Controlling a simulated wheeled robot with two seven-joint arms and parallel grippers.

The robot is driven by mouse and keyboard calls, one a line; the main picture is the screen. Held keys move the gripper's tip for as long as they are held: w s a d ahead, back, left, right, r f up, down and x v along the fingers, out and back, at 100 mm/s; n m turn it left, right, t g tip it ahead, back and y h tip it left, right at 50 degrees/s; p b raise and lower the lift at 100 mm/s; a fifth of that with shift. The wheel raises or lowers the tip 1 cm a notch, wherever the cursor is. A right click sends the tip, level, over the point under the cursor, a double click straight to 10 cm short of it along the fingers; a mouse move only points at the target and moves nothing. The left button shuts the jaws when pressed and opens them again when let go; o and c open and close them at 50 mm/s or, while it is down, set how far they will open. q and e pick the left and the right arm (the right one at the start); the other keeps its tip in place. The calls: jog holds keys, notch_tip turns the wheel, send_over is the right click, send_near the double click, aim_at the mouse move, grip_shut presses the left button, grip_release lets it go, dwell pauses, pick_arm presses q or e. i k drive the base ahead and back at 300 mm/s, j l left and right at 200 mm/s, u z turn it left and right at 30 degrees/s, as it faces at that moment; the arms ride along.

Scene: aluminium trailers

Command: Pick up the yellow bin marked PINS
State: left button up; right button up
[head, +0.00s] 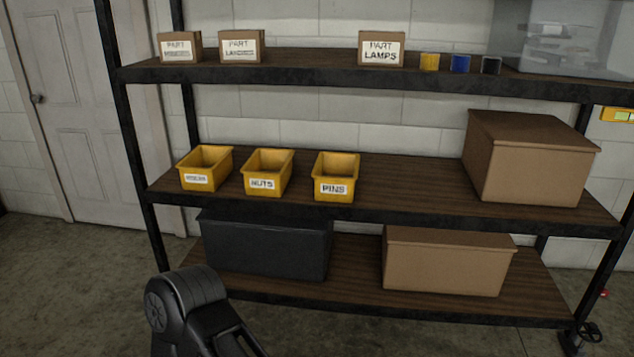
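The yellow bin marked PINS (335,178) sits upright on the middle shelf (410,190) of a black-framed rack, near the shelf's front edge. It is the rightmost of three yellow bins, its label faces me, and its open top looks empty. A black part of one of my arms shows at the bottom left, in front of the rack and below the bins. No gripper fingers can be made out in the head view, and nothing touches the bin.
The yellow NUTS bin (267,173) and another yellow bin (205,168) stand left of it. A large cardboard box (530,160) is at the shelf's right, with bare shelf between. Part boxes (381,50) line the upper shelf. A dark box (265,247) and a cardboard box (448,262) stand below.

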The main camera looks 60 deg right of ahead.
aim_at(335, 174)
jog(key=i+j, duration=0.4)
jog(key=z, duration=2.4)
